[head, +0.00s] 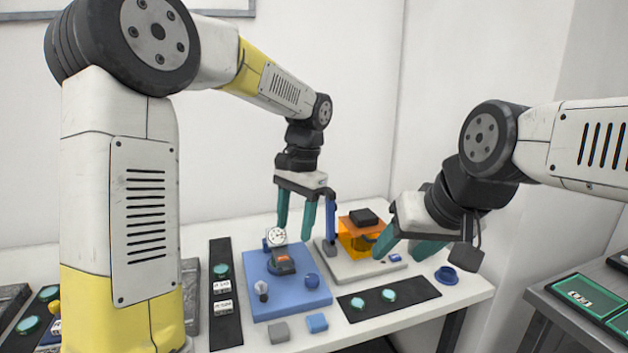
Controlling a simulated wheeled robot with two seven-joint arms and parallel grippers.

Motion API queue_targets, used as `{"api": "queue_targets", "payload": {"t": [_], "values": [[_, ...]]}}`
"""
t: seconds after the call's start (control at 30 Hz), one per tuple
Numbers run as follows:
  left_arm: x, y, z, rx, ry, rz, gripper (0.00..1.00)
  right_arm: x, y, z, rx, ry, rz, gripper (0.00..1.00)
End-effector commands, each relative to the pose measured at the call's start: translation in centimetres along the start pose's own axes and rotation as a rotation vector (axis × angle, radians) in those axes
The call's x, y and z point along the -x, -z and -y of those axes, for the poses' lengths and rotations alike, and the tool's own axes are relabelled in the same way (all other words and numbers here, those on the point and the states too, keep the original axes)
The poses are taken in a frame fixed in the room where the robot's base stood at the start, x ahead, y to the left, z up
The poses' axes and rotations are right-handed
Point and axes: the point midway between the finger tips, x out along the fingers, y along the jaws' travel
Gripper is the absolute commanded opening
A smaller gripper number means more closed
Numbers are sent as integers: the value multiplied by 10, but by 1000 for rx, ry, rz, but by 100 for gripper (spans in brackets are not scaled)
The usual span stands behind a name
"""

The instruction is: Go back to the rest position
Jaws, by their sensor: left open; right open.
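My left gripper (294,236) hangs fingers down above the back of the blue base plate (262,303), with its teal fingers apart and nothing visible between them. A blue upright piece (331,215) shows beside its right finger; I cannot tell whether it belongs to the gripper. My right gripper (400,256) is open at the right of the orange transparent block (352,243), which has a black top (363,217) and stands on a light grey base (343,269). The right fingers overlap the block's right side in view; I cannot tell whether they touch it.
The blue plate carries a round dial (276,236), a dark device (283,262) and knobs. Dark strips with teal discs lie left (223,325) and in front (358,312). Small grey (279,332) and blue (317,323) blocks and a blue ring (446,275) sit on the white table (462,299).

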Motion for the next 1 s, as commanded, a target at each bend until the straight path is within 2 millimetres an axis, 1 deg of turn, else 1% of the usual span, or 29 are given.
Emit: {"api": "queue_targets", "payload": {"t": [0.03, 0.2, 0.37, 0.5, 0.6, 0.7, 0.83, 1.0], "values": [[11, -20, 3, 45, 2, -46, 55, 0, 0, 0, 0, 0, 0, 55], [32, -75, 4, 190, -8, -198, 55, 0, 0, 0, 0, 0, 0, 55], [41, -124, -2, 331, -26, -347, 55, 0, 0, 0, 0, 0, 0, 55], [41, -162, -12, 454, -47, -482, 55, 0, 0, 0, 0, 0, 0, 55], [37, -182, -19, 529, -63, -567, 55, 0, 0, 0, 0, 0, 0, 55], [33, -196, -24, 585, -77, -633, 55, 0, 0, 0, 0, 0, 0, 55], [30, -204, -29, 624, -89, -681, 55, 0, 0, 0, 0, 0, 0, 55], [29, -206, -30, 636, -92, -693, 55, 0, 0, 0, 0, 0, 0, 55]]}}
